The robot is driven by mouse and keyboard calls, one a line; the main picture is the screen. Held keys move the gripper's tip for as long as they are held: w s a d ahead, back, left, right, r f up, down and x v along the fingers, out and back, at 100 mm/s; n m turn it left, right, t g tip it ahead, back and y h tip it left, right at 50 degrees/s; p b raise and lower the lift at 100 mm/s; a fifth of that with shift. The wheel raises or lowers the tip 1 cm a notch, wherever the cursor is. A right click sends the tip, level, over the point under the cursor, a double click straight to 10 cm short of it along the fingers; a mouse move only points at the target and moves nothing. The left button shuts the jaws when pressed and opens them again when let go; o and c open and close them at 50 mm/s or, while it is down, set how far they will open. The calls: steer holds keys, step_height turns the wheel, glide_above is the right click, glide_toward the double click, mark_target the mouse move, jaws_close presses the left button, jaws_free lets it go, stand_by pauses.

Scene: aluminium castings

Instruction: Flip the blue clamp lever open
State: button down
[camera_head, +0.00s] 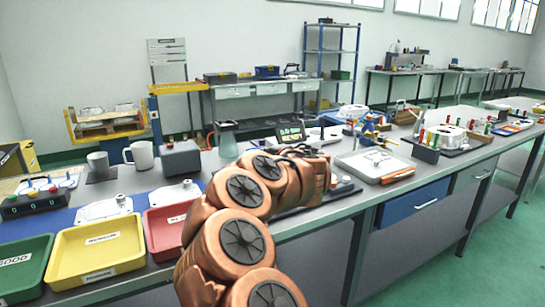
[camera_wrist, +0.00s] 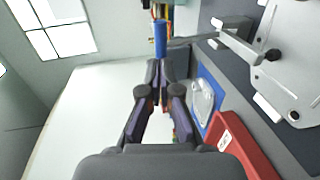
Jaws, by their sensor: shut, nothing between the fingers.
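The blue clamp lever (camera_wrist: 160,38) shows in the wrist view as a blue cylindrical grip at the upper middle, joined to a grey metal arm that runs right toward a clamp mount. My gripper (camera_wrist: 160,66) is shut and empty, its fingertips right by the end of the blue grip. I cannot tell whether they touch it. A light grey casting (camera_wrist: 296,65) lies on a dark plate beside the clamp. In the head view my copper-coloured arm covers the fixture, and neither the lever nor my fingertips can be made out.
A red tray (camera_head: 158,240), a yellow tray (camera_head: 62,281) and a green tray (camera_head: 14,281) line the bench's front left. The red tray also shows in the wrist view (camera_wrist: 240,148). A grey box (camera_head: 180,159) and mugs stand behind.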

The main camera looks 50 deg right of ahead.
mark_target(256, 148)
steer(key=shift+x, duration=2.1)
steer(key=shift+w+d+r+p, duration=0.1)
steer(key=shift+r+p, duration=0.2)
steer(key=shift+p, duration=0.7)
